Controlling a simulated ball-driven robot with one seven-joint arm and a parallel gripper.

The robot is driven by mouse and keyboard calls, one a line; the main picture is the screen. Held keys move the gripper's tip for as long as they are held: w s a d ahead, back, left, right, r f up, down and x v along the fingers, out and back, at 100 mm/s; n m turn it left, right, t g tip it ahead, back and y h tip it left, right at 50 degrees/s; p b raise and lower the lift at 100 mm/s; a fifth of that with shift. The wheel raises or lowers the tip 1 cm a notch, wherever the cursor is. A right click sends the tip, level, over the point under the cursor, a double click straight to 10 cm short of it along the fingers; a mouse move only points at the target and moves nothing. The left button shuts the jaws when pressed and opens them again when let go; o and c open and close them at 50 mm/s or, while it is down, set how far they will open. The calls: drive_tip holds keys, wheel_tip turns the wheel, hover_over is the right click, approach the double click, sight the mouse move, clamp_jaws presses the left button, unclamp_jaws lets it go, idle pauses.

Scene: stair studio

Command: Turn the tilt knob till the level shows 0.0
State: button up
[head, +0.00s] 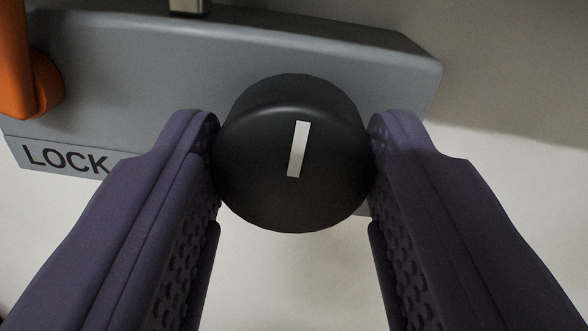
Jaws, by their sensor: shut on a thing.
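The tilt knob (260,190) is a round black knob on the front of a grey housing. A white pointer line on its face stands nearly upright, its top leaning a little to the right. My gripper (292,145) has its two purple padded fingers on the left and right sides of the knob, shut on it. The level and its reading are not in view.
The grey housing (150,75) fills the upper part of the view. An orange lever (14,65) is at its left, above a "LOCK" label (66,160). A small metal part (188,5) stands at the top edge. Pale surface lies below and right.

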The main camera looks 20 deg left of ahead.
drive_tip(key=shift+f, duration=0.15)
drive_tip(key=o, duration=1.1)
drive_tip(key=shift+c, duration=0.2)
drive_tip(key=p+v, duration=0.1)
drive_tip(key=v, duration=0.7)
drive_tip(key=shift+p, duration=0.4)
